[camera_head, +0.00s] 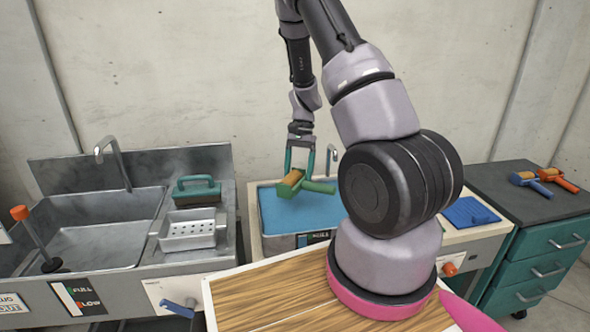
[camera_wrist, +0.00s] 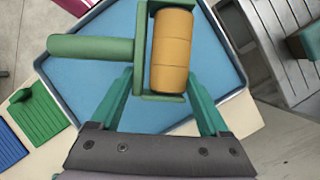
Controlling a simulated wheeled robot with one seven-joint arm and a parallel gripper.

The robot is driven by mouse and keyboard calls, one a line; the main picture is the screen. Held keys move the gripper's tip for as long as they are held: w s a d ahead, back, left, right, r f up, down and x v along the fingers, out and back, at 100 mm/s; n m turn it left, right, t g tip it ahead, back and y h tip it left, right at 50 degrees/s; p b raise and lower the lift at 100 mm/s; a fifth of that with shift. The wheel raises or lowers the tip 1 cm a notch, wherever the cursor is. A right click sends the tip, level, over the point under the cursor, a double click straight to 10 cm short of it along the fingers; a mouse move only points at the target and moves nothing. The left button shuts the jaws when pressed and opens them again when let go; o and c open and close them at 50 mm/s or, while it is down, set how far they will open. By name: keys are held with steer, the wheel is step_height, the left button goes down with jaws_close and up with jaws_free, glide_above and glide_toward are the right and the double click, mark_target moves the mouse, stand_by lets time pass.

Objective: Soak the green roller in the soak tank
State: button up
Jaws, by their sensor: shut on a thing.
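The green roller (camera_head: 319,187) has a green handle and frame around an orange-yellow drum. My gripper (camera_head: 299,176) is shut on the roller's frame and holds it over the soak tank. The soak tank (camera_head: 273,212) is a square basin filled with blue liquid. In the wrist view the roller (camera_wrist: 90,47) shows at the top, handle pointing left, between and beyond my green fingers (camera_wrist: 160,95). The tank's blue liquid (camera_wrist: 120,75) lies behind it. The roller appears above the liquid; whether its drum touches the surface I cannot tell.
A sink (camera_head: 90,225) with a faucet stands left, beside a green brush (camera_head: 196,190) and a perforated metal tray (camera_head: 188,232). A blue pad (camera_head: 470,212) lies right of the tank. Blue and orange rollers (camera_head: 545,180) lie on the right cabinet. A wooden board (camera_head: 262,290) is in front.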

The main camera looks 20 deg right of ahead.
steer(key=shift+f, duration=6)
stand_by(1.1)
steer(key=shift+r, duration=5.9)
